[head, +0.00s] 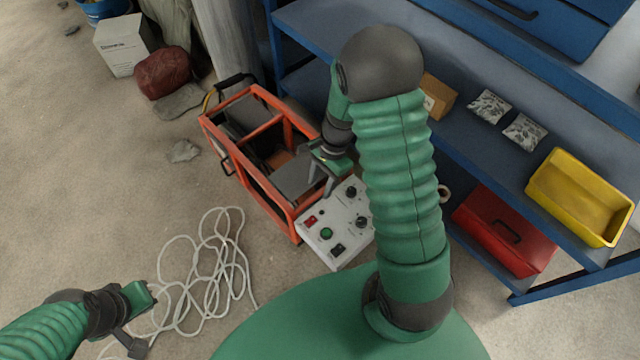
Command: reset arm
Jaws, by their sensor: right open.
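My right gripper (322,184) hangs open and empty above the near end of an orange-framed machine, by the top edge of its white control panel (325,252). The panel carries a green button (327,234), a red switch (310,221), a dark switch (338,250) and black knobs (362,222). I cannot tell whether a fingertip touches the panel. My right arm hides the panel's right side. My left gripper (138,330) is low at the left, over the floor near a white cable; its jaw state is unclear.
The orange frame (222,150) stands on the concrete floor beside a blue shelf (480,150). The shelf holds a yellow bin (575,200), silvery packets (489,107) and a cardboard box (439,95). Loose white cable (205,262) lies on the floor.

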